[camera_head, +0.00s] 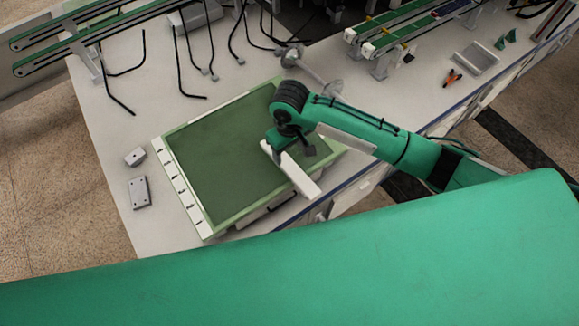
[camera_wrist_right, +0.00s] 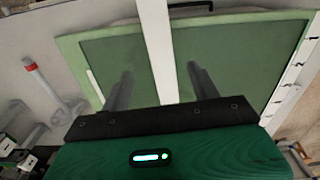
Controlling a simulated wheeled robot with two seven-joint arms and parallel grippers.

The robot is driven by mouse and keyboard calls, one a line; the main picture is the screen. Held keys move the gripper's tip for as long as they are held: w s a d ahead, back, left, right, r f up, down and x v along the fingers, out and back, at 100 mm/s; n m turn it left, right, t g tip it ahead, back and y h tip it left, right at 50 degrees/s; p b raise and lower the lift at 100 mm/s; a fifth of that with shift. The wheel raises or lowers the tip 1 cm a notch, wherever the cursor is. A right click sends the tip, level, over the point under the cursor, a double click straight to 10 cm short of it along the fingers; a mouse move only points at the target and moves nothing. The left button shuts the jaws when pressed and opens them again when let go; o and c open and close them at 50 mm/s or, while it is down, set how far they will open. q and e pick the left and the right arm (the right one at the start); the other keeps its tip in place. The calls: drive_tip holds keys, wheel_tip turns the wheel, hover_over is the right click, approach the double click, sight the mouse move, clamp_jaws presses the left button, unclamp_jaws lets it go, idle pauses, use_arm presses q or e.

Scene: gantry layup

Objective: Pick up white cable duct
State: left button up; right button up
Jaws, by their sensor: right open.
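The white cable duct (camera_head: 300,178) is a long, straight white bar over the near right part of the green-framed board (camera_head: 215,222). In the right wrist view the duct (camera_wrist_right: 157,45) runs upright in the picture, between my two dark fingers. My right gripper (camera_head: 291,147) is above the duct's far part and hides some of it. In the wrist view the right gripper (camera_wrist_right: 163,85) is open, with a finger on each side of the duct and visible gaps. I cannot tell the height left between fingers and duct. My left gripper is not in view.
Two small grey blocks (camera_head: 139,192) lie left of the board. A grey spindle with a disc (camera_head: 312,72) stands behind my right wrist. Black cables (camera_head: 190,75) hang at the back. Green rails (camera_head: 405,28) and a grey tray (camera_head: 476,58) are at the far right.

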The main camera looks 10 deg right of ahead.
sight(290, 166)
wheel_tip(290, 166, down, 2)
drive_tip(key=shift+f, duration=0.75)
wheel_tip(290, 166, down, 4)
drive_tip(key=shift+s+r, duration=0.1)
drive_tip(key=shift+r, duration=0.05)
drive_tip(key=shift+f+p, duration=0.3)
drive_tip(key=shift+f, duration=0.2)
drive_tip(key=c, duration=1)
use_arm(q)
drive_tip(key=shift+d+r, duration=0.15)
use_arm(e)
drive_tip(key=shift+c, duration=0.6)
